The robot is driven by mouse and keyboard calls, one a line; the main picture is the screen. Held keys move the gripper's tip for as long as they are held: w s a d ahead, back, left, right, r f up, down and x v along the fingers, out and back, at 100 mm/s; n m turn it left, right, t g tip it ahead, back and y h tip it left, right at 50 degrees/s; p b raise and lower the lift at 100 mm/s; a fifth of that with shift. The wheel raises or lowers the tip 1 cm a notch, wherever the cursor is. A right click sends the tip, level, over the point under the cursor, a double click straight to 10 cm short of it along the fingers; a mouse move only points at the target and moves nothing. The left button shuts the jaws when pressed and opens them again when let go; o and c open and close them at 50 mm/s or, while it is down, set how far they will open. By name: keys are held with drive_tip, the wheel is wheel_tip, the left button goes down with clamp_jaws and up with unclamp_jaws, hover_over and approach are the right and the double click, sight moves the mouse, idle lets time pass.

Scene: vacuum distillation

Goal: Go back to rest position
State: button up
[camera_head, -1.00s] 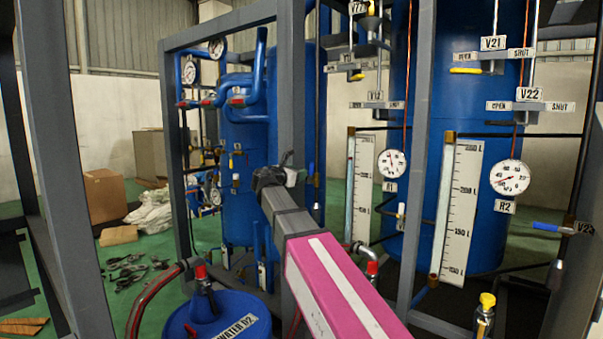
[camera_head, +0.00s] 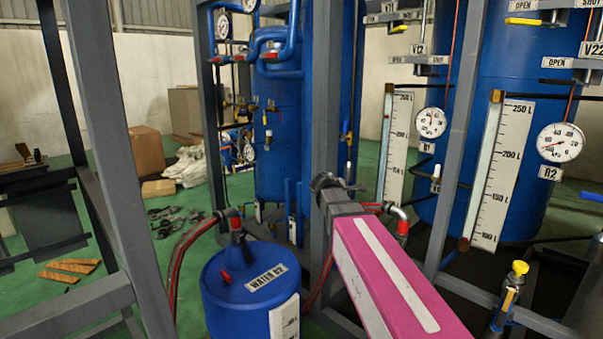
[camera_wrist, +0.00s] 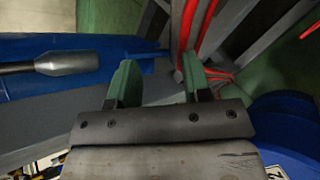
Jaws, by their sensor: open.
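My gripper (camera_wrist: 156,84) shows in the wrist view with its two green fingers apart and nothing between them. A blue surface (camera_wrist: 75,75) with a grey cylindrical fitting lies to the left of the fingers, and red hoses run beyond them. In the head view my pink and grey arm reaches forward from the lower right, and its far end is near a grey frame post. The fingers cannot be made out in that view.
A blue drum labelled WATER 02 (camera_head: 250,290) stands left of my arm. Grey frame posts (camera_head: 105,140) rise at the left and centre. Tall blue tanks with gauges (camera_head: 561,142) stand at the right. A cardboard box (camera_head: 146,150) and open green floor (camera_head: 120,225) lie at the back left.

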drive_tip(key=s+f+m+g+y, duration=0.3)
drive_tip(key=s+f+m, duration=0.5)
drive_tip(key=s+f, duration=0.3)
drive_tip(key=s+d+f+m+g+y, duration=0.1)
drive_tip(key=s+f+m+g+y, duration=0.3)
drive_tip(key=s+f+m, duration=0.3)
drive_tip(key=s+f+y, duration=0.1)
drive_tip(key=s+f, duration=0.3)
drive_tip(key=f, duration=0.4)
drive_tip(key=shift+f+m, duration=0.35)
drive_tip(key=shift+m, duration=0.05)
